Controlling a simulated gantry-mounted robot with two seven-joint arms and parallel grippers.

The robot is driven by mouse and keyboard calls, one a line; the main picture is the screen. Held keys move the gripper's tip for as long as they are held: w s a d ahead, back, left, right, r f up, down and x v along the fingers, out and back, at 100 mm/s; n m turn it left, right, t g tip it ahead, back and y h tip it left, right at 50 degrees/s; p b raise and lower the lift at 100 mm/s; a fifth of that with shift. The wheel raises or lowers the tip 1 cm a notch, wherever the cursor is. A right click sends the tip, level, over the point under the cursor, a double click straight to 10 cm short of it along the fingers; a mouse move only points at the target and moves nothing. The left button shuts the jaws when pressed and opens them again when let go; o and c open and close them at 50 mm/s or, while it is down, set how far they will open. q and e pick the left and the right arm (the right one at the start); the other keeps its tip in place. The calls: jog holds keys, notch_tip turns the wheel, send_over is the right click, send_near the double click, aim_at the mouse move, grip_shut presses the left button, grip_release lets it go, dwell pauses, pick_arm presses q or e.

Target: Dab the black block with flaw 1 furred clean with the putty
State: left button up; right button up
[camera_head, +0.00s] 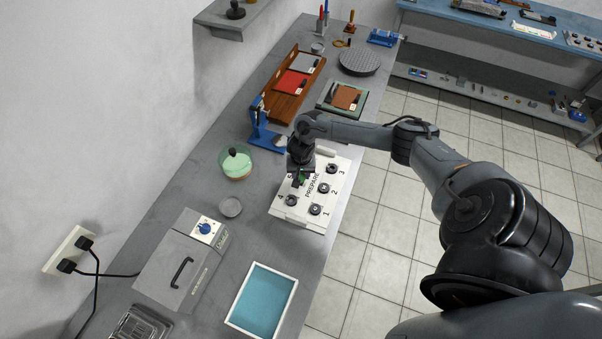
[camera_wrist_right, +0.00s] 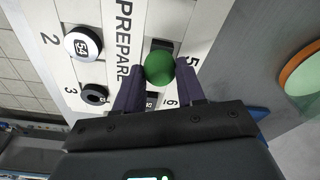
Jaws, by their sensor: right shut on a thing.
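My right gripper (camera_head: 301,180) is over the white board marked PREPARE (camera_head: 303,222). In the right wrist view its two dark fingers (camera_wrist_right: 159,88) are shut on a green ball that looks like the putty (camera_wrist_right: 158,67). The ball is over the board near number 5, partly covering something dark behind it; contact cannot be told. Black round blocks stand by number 1 (camera_head: 316,209), number 2 (camera_head: 323,188), number 3 (camera_head: 331,169) and number 4 (camera_head: 291,200). No flaw is readable. My left gripper is out of view.
A blue stand (camera_head: 265,135) is close behind my gripper. A blue tray (camera_head: 262,301) and a grey box (camera_head: 181,262) are nearer.

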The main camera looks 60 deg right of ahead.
dwell(0.5)
jog(key=shift+f+p, duration=0.1)
jog(key=shift+p, duration=0.35)
dwell(0.6)
dwell(0.5)
notch_tip(320, 180, up, 3)
jog(key=p, duration=0.3)
jog(key=shift+f, duration=0.2)
notch_tip(320, 180, up, 4)
jog(key=p, duration=0.6)
jog(key=shift+r, duration=0.25)
